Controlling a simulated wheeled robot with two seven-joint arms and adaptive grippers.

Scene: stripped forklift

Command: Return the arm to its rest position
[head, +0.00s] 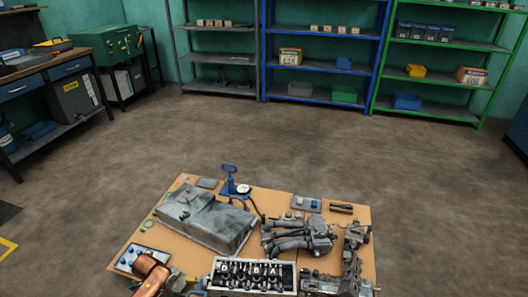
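A copper-orange part (152,276), which looks like a link of my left arm, comes in at the bottom left over the near edge of the workbench (140,240). I cannot make out gripper fingers on it. My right arm and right gripper do not show. Neither gripper is seen holding anything.
Open floor (290,135) lies beyond, before grey (218,55), blue (320,45) and green (440,45) shelves.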

